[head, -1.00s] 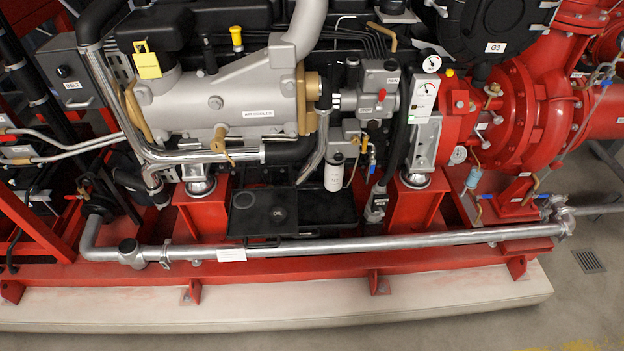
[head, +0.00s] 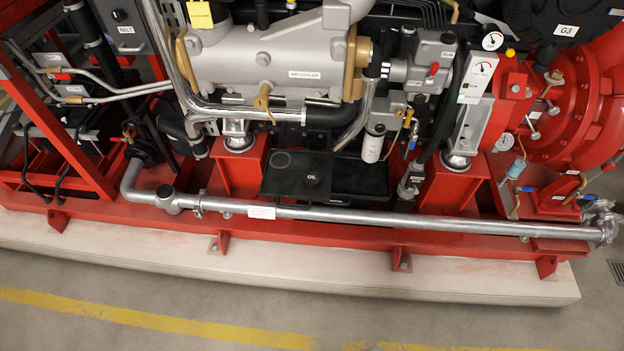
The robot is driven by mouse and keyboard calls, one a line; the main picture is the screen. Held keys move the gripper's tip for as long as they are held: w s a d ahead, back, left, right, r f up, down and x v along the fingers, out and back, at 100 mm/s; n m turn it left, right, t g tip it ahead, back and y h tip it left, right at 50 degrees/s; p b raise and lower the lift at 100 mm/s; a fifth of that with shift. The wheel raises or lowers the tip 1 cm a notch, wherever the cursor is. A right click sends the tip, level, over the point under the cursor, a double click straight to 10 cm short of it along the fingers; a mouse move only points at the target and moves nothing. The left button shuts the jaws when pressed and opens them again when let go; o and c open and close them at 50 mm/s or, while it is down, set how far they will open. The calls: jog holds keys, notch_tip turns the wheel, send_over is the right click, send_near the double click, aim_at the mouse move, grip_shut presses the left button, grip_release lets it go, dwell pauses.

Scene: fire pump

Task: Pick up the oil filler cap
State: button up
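My gripper is not in this view.
A silver pipe (head: 400,222) runs across the front, just before the box. Red mounts (head: 238,170) flank it. A white filter canister (head: 372,146) and the air cooler (head: 270,60) are above and behind. The floor in front is clear.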

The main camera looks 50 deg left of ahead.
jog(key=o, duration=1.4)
